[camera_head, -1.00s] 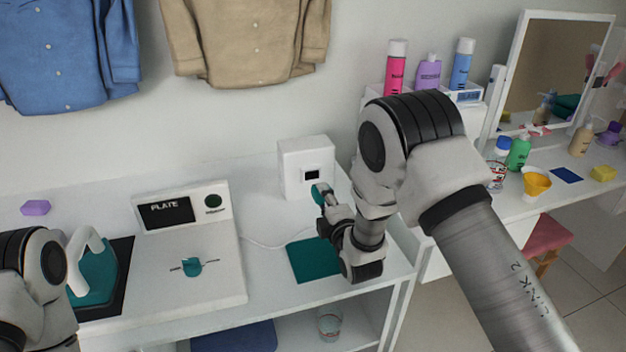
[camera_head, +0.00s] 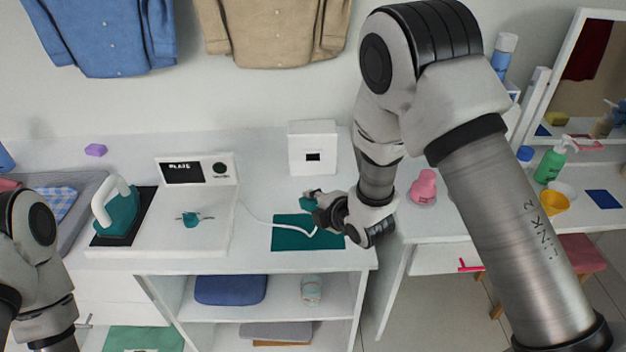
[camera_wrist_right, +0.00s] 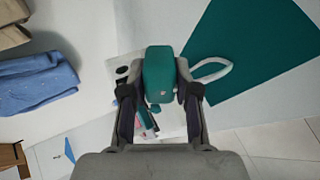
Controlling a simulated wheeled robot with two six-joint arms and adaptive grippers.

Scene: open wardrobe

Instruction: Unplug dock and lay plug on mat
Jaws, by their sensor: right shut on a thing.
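The teal plug (camera_head: 306,203) is in my right gripper (camera_head: 316,198), whose fingers are shut on its sides. The plug (camera_wrist_right: 160,75) also shows between both fingers in the right wrist view. It is held over the back part of the teal mat (camera_head: 283,243), seemingly above it. Its white cord (camera_head: 262,219) runs from the dock (camera_head: 225,169), a white board with a PLATE display, and loops over the mat. The white socket box (camera_head: 312,135) stands behind with its dark socket uncovered. My left arm shows at the left edge, but its gripper is out of view.
A teal iron (camera_head: 119,215) stands on a black pad left of the dock. A small teal knob-like piece (camera_head: 190,219) is on the dock's board. Bare counter lies between socket box and mat.

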